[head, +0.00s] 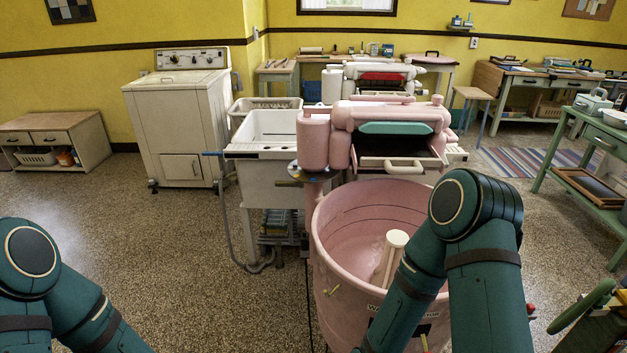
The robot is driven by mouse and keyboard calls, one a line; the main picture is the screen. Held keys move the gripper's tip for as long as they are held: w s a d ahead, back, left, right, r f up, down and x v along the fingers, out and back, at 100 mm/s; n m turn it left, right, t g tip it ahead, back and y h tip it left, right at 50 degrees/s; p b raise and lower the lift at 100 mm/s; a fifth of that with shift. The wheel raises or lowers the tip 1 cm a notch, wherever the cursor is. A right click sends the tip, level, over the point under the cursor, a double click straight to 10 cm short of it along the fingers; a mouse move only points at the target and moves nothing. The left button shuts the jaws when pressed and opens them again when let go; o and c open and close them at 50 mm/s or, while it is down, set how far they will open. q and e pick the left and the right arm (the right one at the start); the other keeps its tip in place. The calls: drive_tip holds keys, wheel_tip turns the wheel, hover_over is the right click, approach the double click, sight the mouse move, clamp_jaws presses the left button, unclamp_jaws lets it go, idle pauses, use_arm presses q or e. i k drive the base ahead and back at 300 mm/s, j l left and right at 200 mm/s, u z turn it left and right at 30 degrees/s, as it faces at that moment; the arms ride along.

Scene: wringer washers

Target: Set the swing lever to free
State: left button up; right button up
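A pink wringer washer stands in front of me, with an open round tub (335,235) and a pale agitator post (393,250). Its pink wringer head (385,115) sits above the tub's far side. Under the head's left end is a dark collar (311,171) with small coloured marks. My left arm shows at the lower left and my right arm covers the tub's right side. Both grippers are out of view.
A white sink (270,128) stands close behind and left of the wringer, with a grey hose (228,222) beside it. A white washer (181,120) is farther left. A green table (592,150) is at the right. The speckled floor left of the tub is clear.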

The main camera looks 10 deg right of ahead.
sight(281, 183)
drive_tip(key=i+j+z, duration=0.45)
drive_tip(key=i+j, duration=0.15)
drive_tip(key=k+z, duration=0.35)
drive_tip(key=j+z, duration=0.15)
drive_tip(key=z, duration=0.2)
drive_tip(key=i+j+z, duration=0.1)
drive_tip(key=z, duration=0.25)
drive_tip(key=j+z, duration=0.75)
drive_tip(key=j, duration=0.5)
drive_tip(key=k+j+z, duration=0.1)
drive_tip(key=j+z, duration=0.3)
drive_tip(key=j, duration=0.5)
drive_tip(key=k+j, duration=0.1)
drive_tip(key=j, duration=0.7)
drive_tip(key=k+j+z, duration=0.1)
drive_tip(key=j, duration=0.25)
drive_tip(key=k+j, duration=0.1)
drive_tip(key=j, duration=0.3)
drive_tip(key=k+j+z, duration=0.1)
drive_tip(key=j, duration=0.3)
